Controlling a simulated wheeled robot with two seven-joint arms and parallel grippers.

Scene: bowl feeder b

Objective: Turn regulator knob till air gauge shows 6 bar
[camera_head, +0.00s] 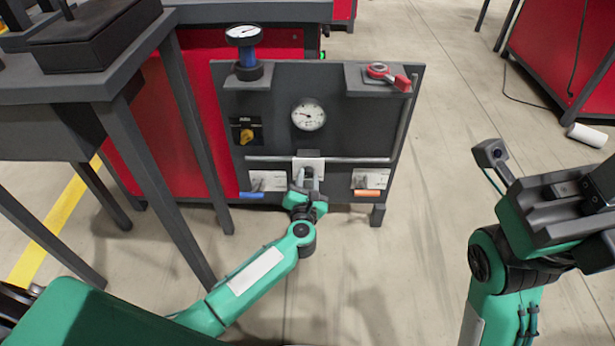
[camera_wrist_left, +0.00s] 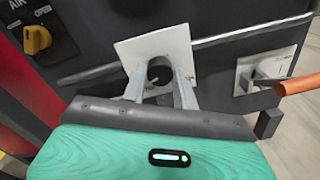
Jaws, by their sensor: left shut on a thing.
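My left gripper (camera_head: 308,174) is shut on a round black knob (camera_wrist_left: 159,71) on a tilted white plate (camera_head: 318,166), low in the middle of the dark panel. The fingers stand on both sides of the knob in the left wrist view (camera_wrist_left: 160,84) and hide it in the head view. A round white gauge (camera_head: 308,115) is on the panel above. Another gauge (camera_head: 243,32) tops a blue cylinder (camera_head: 248,56) at the upper left. Both dials are too small to read, and I cannot tell which is the air gauge. My right gripper (camera_head: 575,192) is at the right, its jaws unclear.
A yellow knob (camera_head: 246,136), also in the left wrist view (camera_wrist_left: 37,40), sits left on the panel. A red valve handle (camera_head: 386,75) is at the top right. A metal rail (camera_head: 265,158) crosses the panel. Blue (camera_head: 251,194) and orange (camera_head: 367,192) levers flank my left gripper.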

